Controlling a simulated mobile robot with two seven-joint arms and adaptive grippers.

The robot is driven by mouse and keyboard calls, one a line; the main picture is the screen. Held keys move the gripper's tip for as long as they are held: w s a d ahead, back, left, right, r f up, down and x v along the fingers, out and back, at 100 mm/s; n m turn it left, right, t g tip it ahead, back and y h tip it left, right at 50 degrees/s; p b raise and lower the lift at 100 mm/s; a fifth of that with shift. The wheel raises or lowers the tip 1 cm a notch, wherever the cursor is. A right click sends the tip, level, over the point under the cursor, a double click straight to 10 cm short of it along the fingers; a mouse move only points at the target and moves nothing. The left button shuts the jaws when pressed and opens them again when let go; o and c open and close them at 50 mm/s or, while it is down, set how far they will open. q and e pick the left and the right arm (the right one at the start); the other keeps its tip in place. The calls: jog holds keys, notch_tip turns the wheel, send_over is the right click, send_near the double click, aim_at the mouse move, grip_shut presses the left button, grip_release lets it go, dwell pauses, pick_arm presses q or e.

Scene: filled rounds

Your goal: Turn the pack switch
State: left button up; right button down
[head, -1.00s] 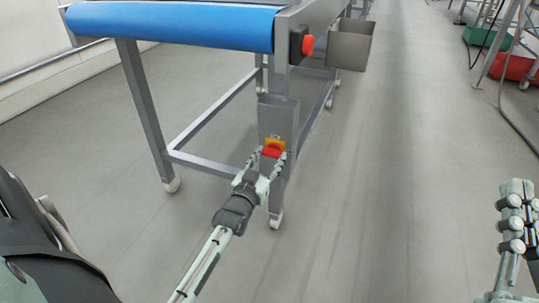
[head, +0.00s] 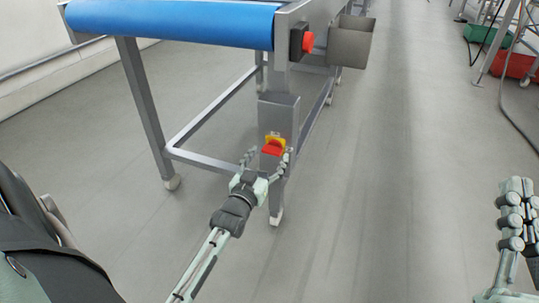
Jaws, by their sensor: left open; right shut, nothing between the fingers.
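The pack switch (head: 272,147) is a red handle on a yellow plate, on the front of a grey box low on the conveyor's near leg. My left gripper (head: 265,160) is open just in front of it, with one finger to each side of the red handle. From this view I cannot tell whether either finger touches the handle. My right gripper (head: 516,190) is shut and empty at the right edge, far from the switch.
The conveyor with a blue belt (head: 175,22) stands above the switch on grey legs with casters. A red button (head: 307,41) and a metal bin (head: 351,45) are on its side. Green (head: 484,37) and red crates (head: 518,64) stand at the upper right.

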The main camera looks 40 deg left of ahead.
pick_arm(q)
jog(key=v, duration=1)
jog(key=shift+s+d, duration=0.2)
jog(key=shift+s, duration=0.15)
